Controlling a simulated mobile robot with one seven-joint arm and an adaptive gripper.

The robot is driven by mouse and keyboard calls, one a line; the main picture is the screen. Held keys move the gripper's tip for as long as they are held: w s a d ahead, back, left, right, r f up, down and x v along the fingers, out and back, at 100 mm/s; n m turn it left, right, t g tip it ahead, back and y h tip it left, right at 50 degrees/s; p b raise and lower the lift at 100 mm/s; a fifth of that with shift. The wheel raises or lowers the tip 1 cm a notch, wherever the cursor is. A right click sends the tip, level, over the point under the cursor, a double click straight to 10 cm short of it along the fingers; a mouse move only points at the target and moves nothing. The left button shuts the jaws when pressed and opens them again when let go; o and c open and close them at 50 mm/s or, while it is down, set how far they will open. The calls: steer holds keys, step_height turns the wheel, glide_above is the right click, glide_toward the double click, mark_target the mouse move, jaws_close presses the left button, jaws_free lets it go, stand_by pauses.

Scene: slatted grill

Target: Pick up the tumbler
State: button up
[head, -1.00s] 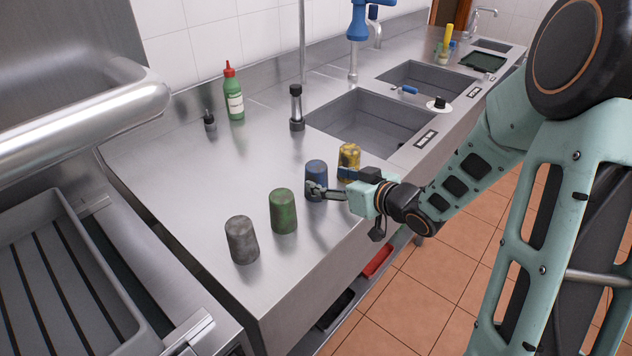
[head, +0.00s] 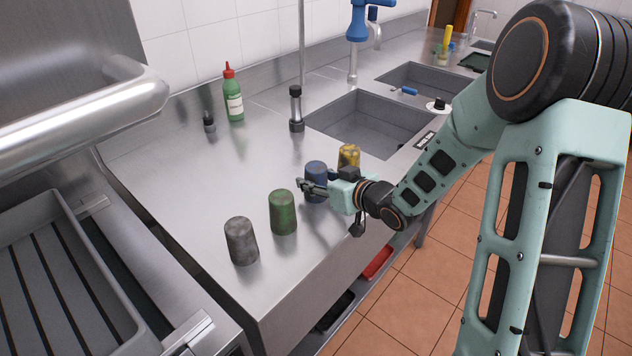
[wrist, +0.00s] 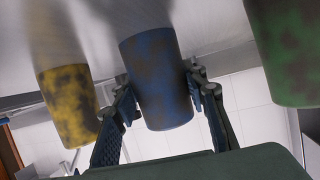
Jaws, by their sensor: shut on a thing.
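Several tumblers stand upside down or upright, I cannot tell which, in a row along the counter's front. The blue tumbler (head: 315,172) stands between the green tumbler (head: 283,213) and the yellow tumbler (head: 349,156); the grey tumbler (head: 241,241) is nearest. My gripper (head: 310,188) is shut on the blue tumbler, which still appears to rest on the counter. In the wrist view the blue tumbler (wrist: 158,75) sits between my two fingers (wrist: 162,97), with the yellow tumbler (wrist: 70,105) at left and the green tumbler (wrist: 288,50) at right.
The steel counter (head: 190,185) is clear behind the row. A green bottle (head: 234,98), a small dark bottle (head: 209,122) and a dark-topped shaker (head: 296,110) stand further back. A sink (head: 365,125) lies behind the yellow tumbler.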

mark_target(318, 167)
steer(key=shift+c, duration=0.8)
steer(key=shift+r, duration=0.1)
steer(key=shift+r, duration=0.55)
step_height(318, 167, up, 3)
steer(key=shift+d+f+p, duration=0.1)
steer(key=shift+f+p, duration=0.1)
steer(key=shift+p, duration=0.25)
steer(key=a+r+p+v, duration=0.2)
steer(key=v, duration=1.4)
steer(key=shift+s+r+p, duration=0.3)
steer(key=shift+r+p, duration=0.1)
steer(key=shift+r, duration=0.05)
steer(key=shift+a+r, duration=0.1)
